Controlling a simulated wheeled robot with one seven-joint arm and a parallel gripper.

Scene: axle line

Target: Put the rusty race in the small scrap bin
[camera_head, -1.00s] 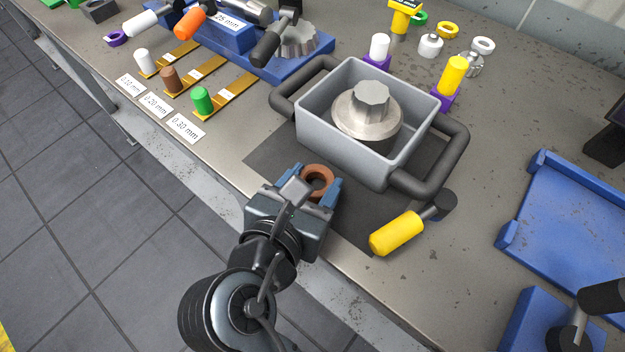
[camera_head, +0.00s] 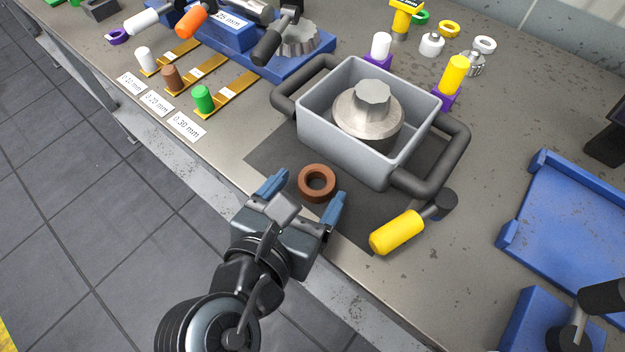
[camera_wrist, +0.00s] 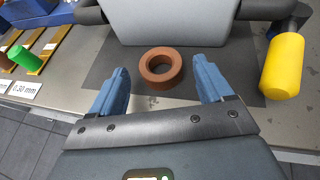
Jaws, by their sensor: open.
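The rusty race (camera_head: 304,184), a brown ring, lies flat on the dark mat in front of the grey box. In the wrist view the race (camera_wrist: 148,72) is just ahead of the jaws, roughly midway between the blue fingers. My gripper (camera_head: 312,187) is open and empty, at the near side of the race with one finger to each side; the wrist view also shows the open gripper (camera_wrist: 162,64). No finger appears to touch the race. I cannot pick out a small scrap bin for certain in these views.
The grey box (camera_head: 342,154) with dark handles holds a metal part (camera_head: 366,112). A yellow-handled tool (camera_head: 396,233) lies right of the race. A blue tray (camera_head: 570,218) is at the right. The bench's front edge runs under my arm. Mat (camera_head: 270,154) is bare left of the race.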

